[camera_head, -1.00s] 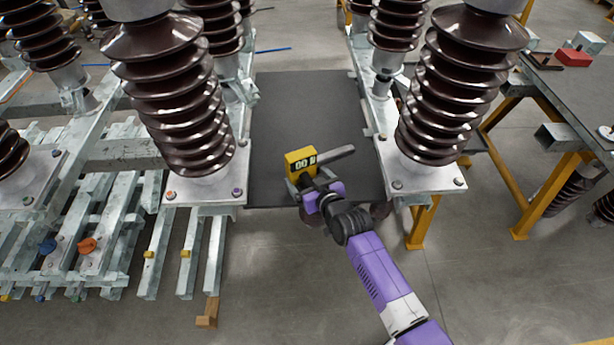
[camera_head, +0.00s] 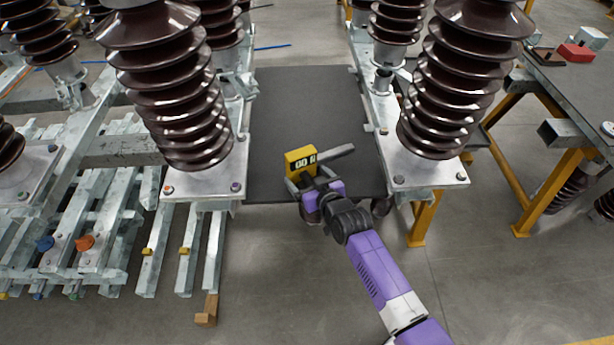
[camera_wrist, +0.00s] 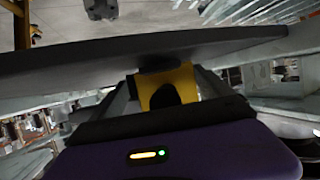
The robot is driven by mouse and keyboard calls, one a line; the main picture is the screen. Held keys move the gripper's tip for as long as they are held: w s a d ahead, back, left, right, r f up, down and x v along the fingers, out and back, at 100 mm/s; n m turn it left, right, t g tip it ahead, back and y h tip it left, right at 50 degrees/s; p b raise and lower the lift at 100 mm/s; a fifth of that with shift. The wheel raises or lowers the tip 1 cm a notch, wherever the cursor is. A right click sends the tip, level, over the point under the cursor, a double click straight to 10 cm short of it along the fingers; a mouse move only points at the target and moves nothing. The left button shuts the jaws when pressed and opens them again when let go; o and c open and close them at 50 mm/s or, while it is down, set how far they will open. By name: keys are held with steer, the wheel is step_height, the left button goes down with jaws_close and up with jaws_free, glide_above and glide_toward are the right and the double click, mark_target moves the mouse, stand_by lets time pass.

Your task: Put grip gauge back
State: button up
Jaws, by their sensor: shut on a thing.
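The grip gauge (camera_head: 301,159) is a yellow block with a small display and a grey bar out to its right, near the middle of the head view. My gripper (camera_head: 312,180) is shut on it and holds it over the near part of the dark board between two insulator columns. In the wrist view the yellow body of the gauge (camera_wrist: 168,88) shows between the fingers of my gripper (camera_wrist: 165,95). The dark board (camera_wrist: 60,62) crosses the wrist view behind it. I cannot tell whether the gauge touches the board.
Brown ribbed insulators stand close on the left (camera_head: 180,90) and right (camera_head: 450,90) of the dark board (camera_head: 300,100), on galvanised frames. A dark table (camera_head: 570,90) at the right carries a red box (camera_head: 575,53). The far part of the board is clear.

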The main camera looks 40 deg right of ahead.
steer(key=shift+f, duration=0.25)
steer(key=o, duration=1.7)
steer(key=shift+o, duration=0.3)
steer(key=shift+f, duration=0.1)
steer(key=shift+v, duration=3.9)
